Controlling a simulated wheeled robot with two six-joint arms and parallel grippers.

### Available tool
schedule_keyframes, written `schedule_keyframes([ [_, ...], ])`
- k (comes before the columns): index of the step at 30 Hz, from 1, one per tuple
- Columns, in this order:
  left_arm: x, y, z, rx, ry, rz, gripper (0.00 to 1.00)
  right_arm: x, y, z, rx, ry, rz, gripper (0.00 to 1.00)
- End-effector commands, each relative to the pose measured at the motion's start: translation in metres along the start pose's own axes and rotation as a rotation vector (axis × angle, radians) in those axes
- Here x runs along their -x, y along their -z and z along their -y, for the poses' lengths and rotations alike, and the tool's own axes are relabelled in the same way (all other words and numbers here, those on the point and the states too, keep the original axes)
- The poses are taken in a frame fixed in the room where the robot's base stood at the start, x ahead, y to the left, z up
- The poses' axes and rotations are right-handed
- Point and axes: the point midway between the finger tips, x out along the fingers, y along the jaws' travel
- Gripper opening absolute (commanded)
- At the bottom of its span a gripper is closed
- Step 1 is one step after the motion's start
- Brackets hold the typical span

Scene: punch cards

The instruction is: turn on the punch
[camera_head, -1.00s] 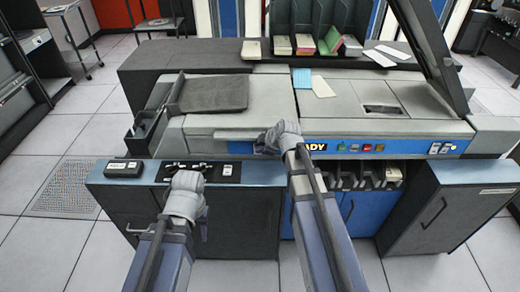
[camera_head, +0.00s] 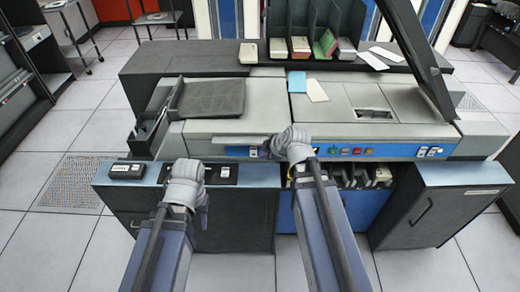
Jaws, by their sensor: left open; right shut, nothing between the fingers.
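The punch (camera_head: 240,126) is a wide grey machine with a blue front strip and an opened dark lid at the right. Coloured buttons (camera_head: 357,151) sit on the strip, and a small group of switches (camera_head: 430,152) sits further right on it. My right gripper (camera_head: 288,140) is shut and empty in front of the strip, left of the coloured buttons; it hides part of the strip's lettering. My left gripper (camera_head: 186,170) is open and empty over the lower blue ledge (camera_head: 260,174), in front of a dark switch panel (camera_head: 222,173) that it partly covers.
A small black box (camera_head: 127,170) lies on the ledge at the left. Card racks (camera_head: 318,30) with coloured cards stand at the back. Loose cards (camera_head: 316,91) lie on the machine top. The raised lid (camera_head: 412,55) stands at the right. Tiled floor is clear at the left.

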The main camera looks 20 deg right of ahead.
Motion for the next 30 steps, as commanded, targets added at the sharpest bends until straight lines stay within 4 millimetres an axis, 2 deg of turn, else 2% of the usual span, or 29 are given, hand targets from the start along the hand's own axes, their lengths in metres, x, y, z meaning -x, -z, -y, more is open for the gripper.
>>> schedule_keyframes([
  [1, 0.007, 0.0, 0.001, 0.0, 0.0, 0.0, 0.45, 0.007, 0.001, -0.001, 0.0, 0.0, 0.0, 0.0],
  [3, 0.008, -0.001, 0.001, 0.0, 0.0, 0.0, 0.45, 0.009, 0.001, -0.001, 0.0, 0.0, 0.0, 0.0],
  [11, 0.006, 0.0, 0.001, 0.0, 0.0, 0.0, 0.45, 0.008, 0.0, 0.0, 0.0, 0.0, 0.0, 0.0],
  [18, -0.004, 0.0, 0.0, 0.0, 0.0, 0.0, 0.45, -0.004, -0.009, 0.009, -0.023, 0.057, 0.012, 0.0],
  [30, -0.005, 0.0, -0.001, 0.0, 0.0, 0.0, 0.45, -0.005, -0.008, 0.01, -0.023, 0.059, 0.013, 0.0],
])
